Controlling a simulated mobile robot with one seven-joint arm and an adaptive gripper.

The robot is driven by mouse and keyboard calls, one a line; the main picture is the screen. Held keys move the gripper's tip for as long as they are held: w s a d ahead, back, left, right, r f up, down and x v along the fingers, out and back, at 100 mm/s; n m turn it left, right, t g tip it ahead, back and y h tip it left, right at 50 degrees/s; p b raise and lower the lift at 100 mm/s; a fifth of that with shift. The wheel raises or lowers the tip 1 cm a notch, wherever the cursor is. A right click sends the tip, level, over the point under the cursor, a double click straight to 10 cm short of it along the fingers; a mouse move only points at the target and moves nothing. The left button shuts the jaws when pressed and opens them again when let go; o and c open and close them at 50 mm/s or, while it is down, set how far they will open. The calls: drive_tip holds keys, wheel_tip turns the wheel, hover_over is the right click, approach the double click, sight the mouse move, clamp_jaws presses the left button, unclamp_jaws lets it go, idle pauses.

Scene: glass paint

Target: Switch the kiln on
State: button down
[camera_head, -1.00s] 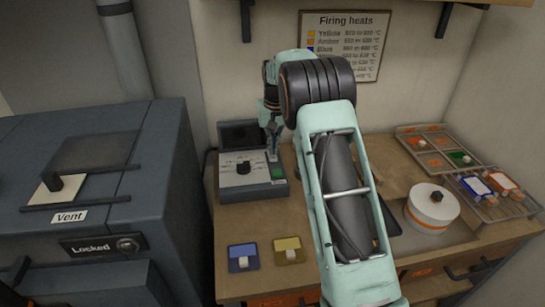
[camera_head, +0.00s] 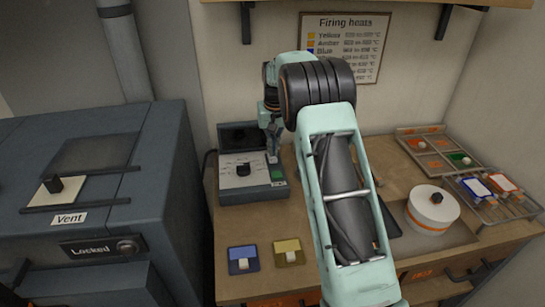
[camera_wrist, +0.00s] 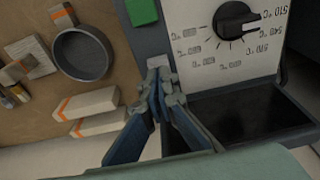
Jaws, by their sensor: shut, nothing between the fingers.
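The kiln (camera_head: 100,180) is the big dark blue-grey box at the left in the head view, with a "Locked" plate (camera_head: 92,249) on its front. The grey control box (camera_head: 228,197) stands on the bench beside it, with a black dial (camera_head: 243,169) and a green patch (camera_head: 278,175). The wrist view shows the dial (camera_wrist: 235,20) and the green patch (camera_wrist: 141,12) too. My gripper (camera_head: 274,157) is shut and empty over the right side of the box. Its fingertips (camera_wrist: 161,78) are at a small pale part on the panel edge; I cannot tell if they touch.
Blue (camera_head: 243,259) and yellow (camera_head: 288,251) switch plates lie at the bench front. A white round pot (camera_head: 432,208), a sorting tray (camera_head: 438,150) and a wire rack (camera_head: 490,195) are at the right. The wall rises close behind the control box.

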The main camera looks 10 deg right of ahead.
sight(273, 159)
drive_tip(key=shift+f+b, duration=0.55)
drive_tip(key=shift+f, duration=0.5)
idle(0.6)
drive_tip(key=shift+r+p, duration=2.5)
drive_tip(key=shift+r, duration=1.1)
